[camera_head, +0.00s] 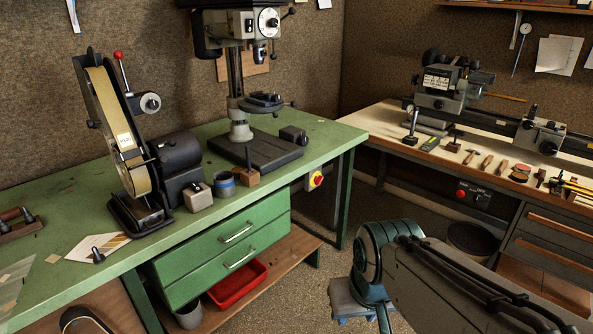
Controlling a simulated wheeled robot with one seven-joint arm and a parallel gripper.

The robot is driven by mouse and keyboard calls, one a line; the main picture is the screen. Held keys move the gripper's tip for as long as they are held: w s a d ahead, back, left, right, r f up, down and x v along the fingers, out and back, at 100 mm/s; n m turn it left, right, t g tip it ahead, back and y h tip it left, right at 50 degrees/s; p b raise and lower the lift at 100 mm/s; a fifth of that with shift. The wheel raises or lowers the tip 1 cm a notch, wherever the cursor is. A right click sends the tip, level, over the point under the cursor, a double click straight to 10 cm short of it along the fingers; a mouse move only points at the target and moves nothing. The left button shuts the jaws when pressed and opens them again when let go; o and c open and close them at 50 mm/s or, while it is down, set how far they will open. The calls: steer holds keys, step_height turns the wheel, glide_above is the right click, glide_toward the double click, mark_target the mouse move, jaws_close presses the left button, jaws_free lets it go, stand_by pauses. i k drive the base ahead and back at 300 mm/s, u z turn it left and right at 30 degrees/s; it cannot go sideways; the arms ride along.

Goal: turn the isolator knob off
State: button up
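The isolator knob (318,180) is red on a yellow plate, on a small box under the right end of the green bench. It is small in the head view, and I cannot tell which way its handle is turned. Nothing covers it. My arm comes in from the lower right, with its teal joint below and to the right of the knob. I cannot make out my gripper or its fingers. The arm does not touch the knob in this view.
The green bench (345,132) carries a belt grinder (120,140) and a drill press (240,95). A lathe (445,85) stands on the pale bench at right, with a red button (461,194) below. Open floor (300,278) lies before the benches; a dark bin (472,240) stands right.

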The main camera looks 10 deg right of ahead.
mark_target(318, 180)
steer(key=i, duration=2.25)
steer(key=z, duration=0.5)
